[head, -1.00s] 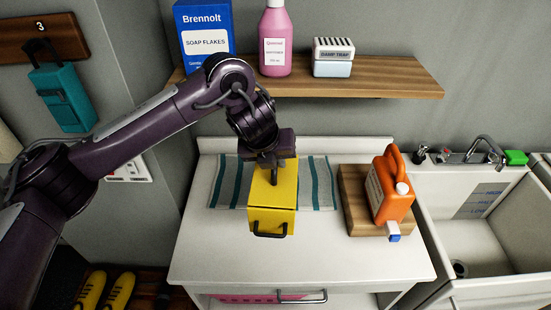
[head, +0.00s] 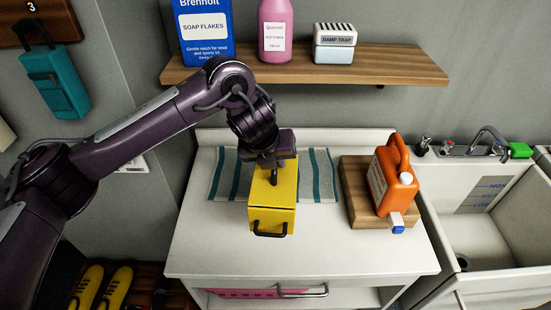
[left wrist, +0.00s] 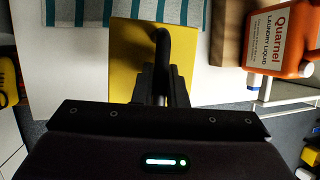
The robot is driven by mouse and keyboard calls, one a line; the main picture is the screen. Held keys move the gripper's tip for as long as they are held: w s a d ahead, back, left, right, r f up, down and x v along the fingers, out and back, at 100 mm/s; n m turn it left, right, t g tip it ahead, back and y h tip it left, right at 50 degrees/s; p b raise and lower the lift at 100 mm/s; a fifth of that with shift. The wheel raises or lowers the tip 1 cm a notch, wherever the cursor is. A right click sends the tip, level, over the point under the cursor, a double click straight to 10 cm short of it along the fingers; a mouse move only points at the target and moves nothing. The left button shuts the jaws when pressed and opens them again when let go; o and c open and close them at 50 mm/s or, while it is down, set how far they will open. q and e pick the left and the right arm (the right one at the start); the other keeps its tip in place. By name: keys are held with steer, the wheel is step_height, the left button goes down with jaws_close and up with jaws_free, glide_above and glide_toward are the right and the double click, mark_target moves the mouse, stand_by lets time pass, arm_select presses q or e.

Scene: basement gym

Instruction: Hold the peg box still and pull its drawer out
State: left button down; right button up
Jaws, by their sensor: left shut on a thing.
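The yellow peg box (head: 272,207) stands on the white counter, its back part on a striped towel. Its drawer front faces me with a black bar handle (head: 270,232); the drawer looks shut. My left gripper (head: 273,172) comes down from above and is shut on the black handle on the box's top. In the left wrist view the fingers (left wrist: 161,88) close around that top handle (left wrist: 161,50), over the yellow lid (left wrist: 132,55). The drawer front is hidden in that view. My right gripper is not in view.
A shelf (head: 310,70) with soap flakes, a pink bottle and a damp trap hangs behind. A sink (head: 500,232) is at the right. Counter (head: 215,245) in front is clear.

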arm_select(q)
steer(key=shift+f+b, duration=5.6)
steer(key=shift+f, duration=1.7)
